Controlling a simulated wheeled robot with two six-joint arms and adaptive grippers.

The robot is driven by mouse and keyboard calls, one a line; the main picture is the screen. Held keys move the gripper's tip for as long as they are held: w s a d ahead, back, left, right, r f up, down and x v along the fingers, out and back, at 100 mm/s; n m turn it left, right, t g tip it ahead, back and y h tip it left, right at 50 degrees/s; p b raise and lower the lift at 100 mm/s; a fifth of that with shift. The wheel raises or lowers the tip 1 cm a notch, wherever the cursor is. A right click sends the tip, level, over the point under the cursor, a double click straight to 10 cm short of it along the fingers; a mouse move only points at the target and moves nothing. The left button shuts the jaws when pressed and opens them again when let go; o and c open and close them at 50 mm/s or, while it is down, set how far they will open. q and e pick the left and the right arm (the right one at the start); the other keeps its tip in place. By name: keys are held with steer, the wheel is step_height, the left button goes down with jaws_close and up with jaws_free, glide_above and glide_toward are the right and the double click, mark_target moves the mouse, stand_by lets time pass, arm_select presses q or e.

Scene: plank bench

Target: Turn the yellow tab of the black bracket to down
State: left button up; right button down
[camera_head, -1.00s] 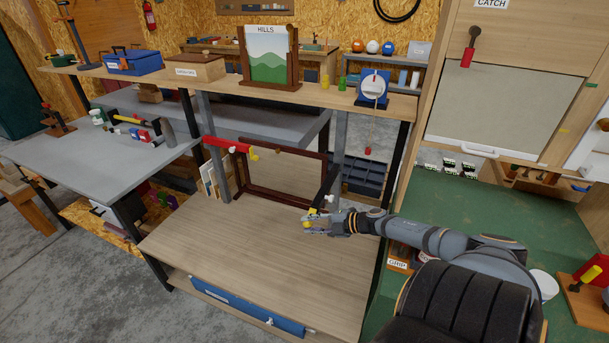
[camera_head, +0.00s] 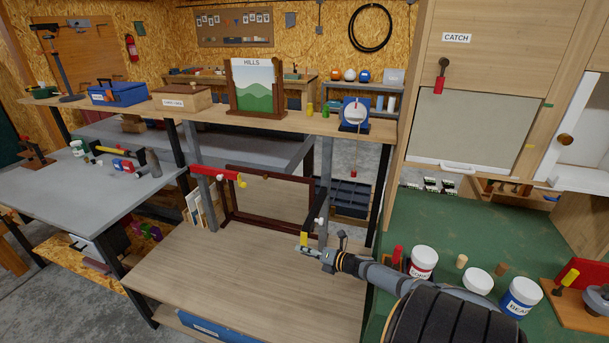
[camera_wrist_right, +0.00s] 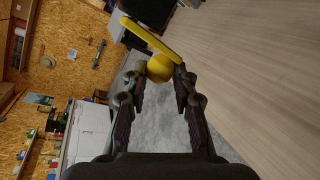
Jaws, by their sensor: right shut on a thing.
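The black bracket (camera_head: 314,208) is a slanted dark bar at the right side of a dark frame, with a white knob (camera_head: 319,221) on it. Its yellow tab (camera_head: 304,239) hangs from the bar's lower end and points down in the head view. In the right wrist view the yellow tab (camera_wrist_right: 150,38) is a slanted bar with a round yellow knob (camera_wrist_right: 159,68). My right gripper (camera_head: 304,247) is shut on the tab's knob, which sits between the fingertips. The fingers partly hide the knob in the head view. My left gripper is out of view.
A red bracket (camera_head: 213,172) with its own yellow tab (camera_head: 242,181) is on the left of the dark frame (camera_head: 228,219). The plank bench top (camera_head: 235,275) is clear. White jars (camera_head: 423,262) stand on the green bench (camera_head: 440,222) near my right arm.

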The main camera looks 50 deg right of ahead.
steer(key=shift+w+d+f+n+t+h, duration=0.1)
steer(key=shift+w+d+n+t+h, duration=0.1)
steer(key=shift+d+n+t+h, duration=0.3)
steer(key=shift+a, duration=0.1)
steer(key=c, duration=1)
jaws_free()
steer(key=shift+c, duration=0.2)
steer(key=s+r, duration=0.2)
steer(key=s, duration=0.9)
steer(key=shift+s+d+r, duration=0.3)
steer(key=shift+s+d, duration=0.05)
steer(key=shift+d, duration=0.1)
